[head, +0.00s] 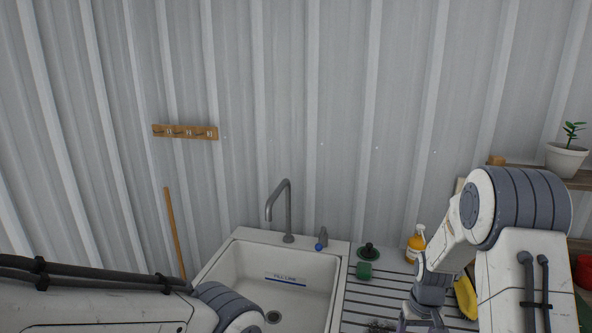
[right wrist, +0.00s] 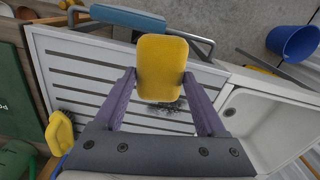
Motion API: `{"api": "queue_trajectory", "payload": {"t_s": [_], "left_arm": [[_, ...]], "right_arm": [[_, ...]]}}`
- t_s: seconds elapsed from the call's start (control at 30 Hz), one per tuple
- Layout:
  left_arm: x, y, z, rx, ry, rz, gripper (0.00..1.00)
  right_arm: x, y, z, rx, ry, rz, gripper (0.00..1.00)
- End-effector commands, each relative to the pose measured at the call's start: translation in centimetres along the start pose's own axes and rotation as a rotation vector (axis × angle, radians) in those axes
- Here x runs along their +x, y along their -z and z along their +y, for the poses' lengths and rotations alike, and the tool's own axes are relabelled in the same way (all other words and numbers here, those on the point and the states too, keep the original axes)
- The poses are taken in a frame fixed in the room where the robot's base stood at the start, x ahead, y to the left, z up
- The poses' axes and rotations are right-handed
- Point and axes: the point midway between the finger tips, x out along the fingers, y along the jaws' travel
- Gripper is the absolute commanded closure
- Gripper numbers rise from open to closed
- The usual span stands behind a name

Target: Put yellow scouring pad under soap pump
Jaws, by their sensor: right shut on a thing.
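The yellow scouring pad (right wrist: 161,58) is a rounded rectangular block between the purple fingers of my right gripper (right wrist: 159,78). The gripper is shut on it, above the slatted drainboard. In the head view the top of the right gripper (head: 424,322) shows at the bottom edge and the pad is hidden. The soap pump (head: 416,245), an orange-yellow bottle with a pale pump head, stands at the back of the drainboard, beside my right arm. My left arm crosses the lower left of the head view; its gripper is out of frame.
The sink basin (head: 278,275) with tap (head: 288,210) lies left of the drainboard (head: 362,300). A green item (head: 364,271) stands near the wall. A dark bristly clump (right wrist: 172,104) and another yellow object (right wrist: 60,131) lie on the drainboard. A blue bucket (right wrist: 292,42) is beyond.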

Motion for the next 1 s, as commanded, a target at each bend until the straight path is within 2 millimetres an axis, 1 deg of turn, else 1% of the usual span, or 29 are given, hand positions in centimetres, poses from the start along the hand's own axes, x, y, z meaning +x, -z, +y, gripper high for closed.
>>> {"api": "queue_trajectory", "payload": {"t_s": [0.03, 0.1, 0.2, 0.4, 0.47, 0.67, 0.7, 0.77, 0.8, 0.9, 1.0], "left_arm": [[0.0, 0.0, 0.0, 0.0, 0.0, 0.0, 0.5], [0.0, 0.0, 0.0, 0.0, 0.0, 0.0, 0.5], [0.0, 0.0, 0.0, 0.0, 0.0, 0.0, 0.5], [0.0, 0.0, 0.0, 0.0, 0.0, 0.0, 0.5], [1.2, 0.0, -0.1, 0.0, 0.0, 0.001, 0.5], [3.8, -0.2, -0.3, 0.001, 0.0, 0.0, 0.5], [4.6, -0.2, -0.3, 0.001, 0.0, 0.0, 0.5], [5.6, -0.3, -0.4, 0.001, 0.0, 0.0, 0.5], [6.4, -0.3, -0.5, 0.002, 0.0, 0.0, 0.5], [8.1, -0.4, -0.6, 0.002, 0.0, 0.0, 0.5], [9.4, -0.5, -0.7, 0.003, 0.0, 0.0, 0.5]], "right_arm": [[0.9, -1.1, -1.9, -0.024, 0.001, -0.007, 0.79], [2.0, -2.5, -3.9, -0.044, 0.0, -0.006, 0.79], [3.0, -4.2, -6.0, -0.068, 0.0, -0.005, 0.79], [4.5, -7.5, -9.0, -0.108, 0.0, -0.004, 0.79], [5.7, -7.4, -9.0, -0.104, 0.0, 0.001, 0.79], [8.3, -7.3, -8.9, -0.103, 0.0, 0.0, 0.79], [9.1, -7.3, -8.9, -0.103, 0.0, 0.0, 0.79], [10.1, -7.3, -8.9, -0.103, 0.0, 0.0, 0.79], [10.9, -7.3, -8.9, -0.103, 0.0, 0.0, 0.79], [12.6, -7.3, -8.9, -0.103, 0.0, 0.0, 0.79], [13.9, -7.2, -8.9, -0.103, 0.0, 0.001, 0.79]]}}
